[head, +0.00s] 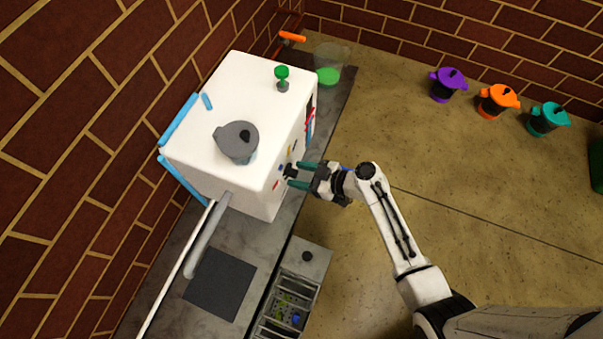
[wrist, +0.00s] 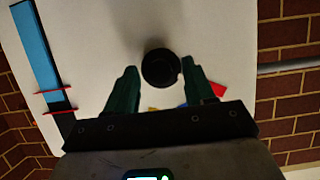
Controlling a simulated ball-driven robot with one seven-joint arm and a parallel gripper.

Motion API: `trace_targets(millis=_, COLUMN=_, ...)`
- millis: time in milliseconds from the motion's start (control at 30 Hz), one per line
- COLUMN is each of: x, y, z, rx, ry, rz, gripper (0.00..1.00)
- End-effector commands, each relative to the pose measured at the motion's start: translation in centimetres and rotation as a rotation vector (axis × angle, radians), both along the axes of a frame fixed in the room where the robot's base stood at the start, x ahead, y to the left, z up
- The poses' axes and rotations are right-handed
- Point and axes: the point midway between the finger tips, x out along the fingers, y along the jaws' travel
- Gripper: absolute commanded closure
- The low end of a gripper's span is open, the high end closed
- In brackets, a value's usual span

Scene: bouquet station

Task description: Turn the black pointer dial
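The black dial (wrist: 161,68) is a round dark knob on the white face of a box-shaped unit (head: 245,95). A small pale mark shows at its right edge in the wrist view; its pointer direction I cannot tell. In the head view the dial (head: 289,171) is small and partly covered by my fingers. My gripper (head: 297,174) reaches the unit's right-hand face from the right. In the wrist view the green fingers of my gripper (wrist: 160,82) are apart, one on each side of the dial, with a narrow gap on the left. Contact on the right is unclear.
A grey lidded pot (head: 237,141) and a green-topped knob (head: 282,77) are on top of the unit. A glass with green contents (head: 330,65) stands behind it. A blue strip (wrist: 36,45) with red markers lies left of the dial.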

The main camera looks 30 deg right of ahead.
Motion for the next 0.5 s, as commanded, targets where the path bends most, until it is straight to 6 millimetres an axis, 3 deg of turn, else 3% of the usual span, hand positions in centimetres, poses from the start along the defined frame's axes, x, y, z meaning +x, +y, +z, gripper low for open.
trace_targets(millis=67, x=-0.02, y=-0.01, z=0.00, rx=0.000, ry=0.000, rz=0.000, gripper=0.55)
trace_targets(millis=500, x=-0.04, y=-0.02, z=0.01, rx=0.000, ry=0.000, rz=0.000, gripper=0.97)
